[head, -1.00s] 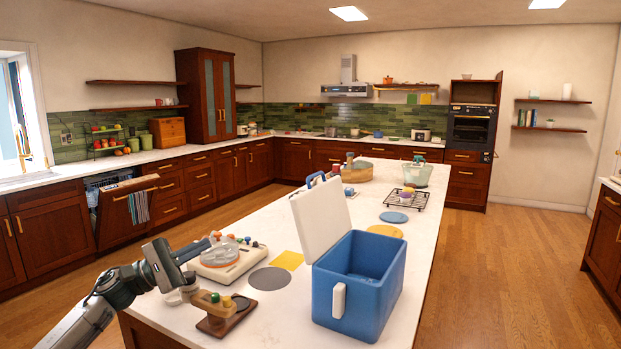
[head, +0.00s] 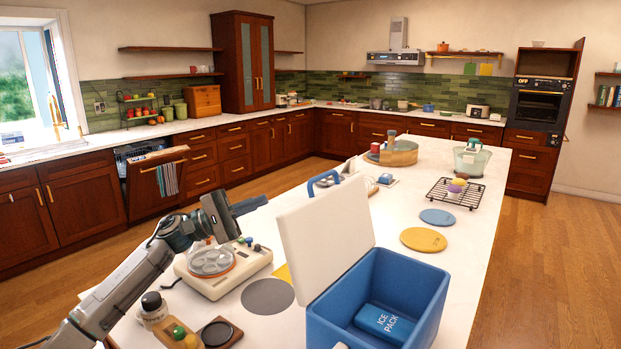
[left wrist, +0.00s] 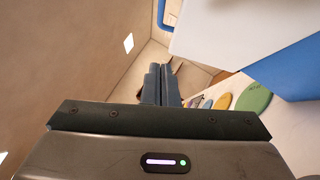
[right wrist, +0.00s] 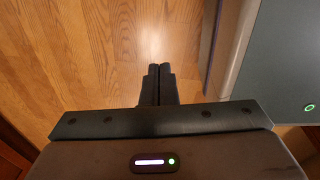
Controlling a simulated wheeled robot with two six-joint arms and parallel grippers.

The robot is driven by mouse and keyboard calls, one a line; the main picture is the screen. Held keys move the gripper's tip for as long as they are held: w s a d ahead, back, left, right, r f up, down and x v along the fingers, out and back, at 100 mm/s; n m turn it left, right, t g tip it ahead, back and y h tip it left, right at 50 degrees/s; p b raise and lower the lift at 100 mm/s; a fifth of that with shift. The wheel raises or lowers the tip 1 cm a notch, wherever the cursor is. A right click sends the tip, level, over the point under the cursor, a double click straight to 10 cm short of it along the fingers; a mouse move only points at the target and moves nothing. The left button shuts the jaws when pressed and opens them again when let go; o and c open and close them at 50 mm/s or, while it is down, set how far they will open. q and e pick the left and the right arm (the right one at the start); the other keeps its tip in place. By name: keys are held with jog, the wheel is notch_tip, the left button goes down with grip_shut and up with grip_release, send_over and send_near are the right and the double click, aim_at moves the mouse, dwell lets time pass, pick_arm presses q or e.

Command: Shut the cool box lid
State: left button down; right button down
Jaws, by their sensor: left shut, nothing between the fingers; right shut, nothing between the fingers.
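The blue cool box (head: 433,309) stands on the counter at the lower right of the head view. Its white lid (head: 325,232) is open, standing up and leaning back to the left of the box. A blue ice pack (head: 384,323) lies inside. My left gripper (head: 262,203) is shut and empty, left of the lid and apart from it. In the left wrist view its fingers (left wrist: 162,85) are together, with the lid (left wrist: 230,32) at upper right. My right gripper (right wrist: 157,84) is shut and empty over the wood floor, and is outside the head view.
Left of the box are a cream appliance (head: 223,268), a grey round mat (head: 268,296), and a bottle and small items at the counter's near edge. Behind the box are a yellow disc (head: 423,239), a blue disc (head: 437,217) and a wire rack (head: 456,192).

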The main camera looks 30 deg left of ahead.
pick_arm(q)
jog(key=w+d+r+p, duration=0.4)
jog(key=d+r+p, duration=0.1)
jog(key=d+p, duration=0.5)
jog(key=shift+d, duration=0.2)
jog(key=shift+w, duration=0.1)
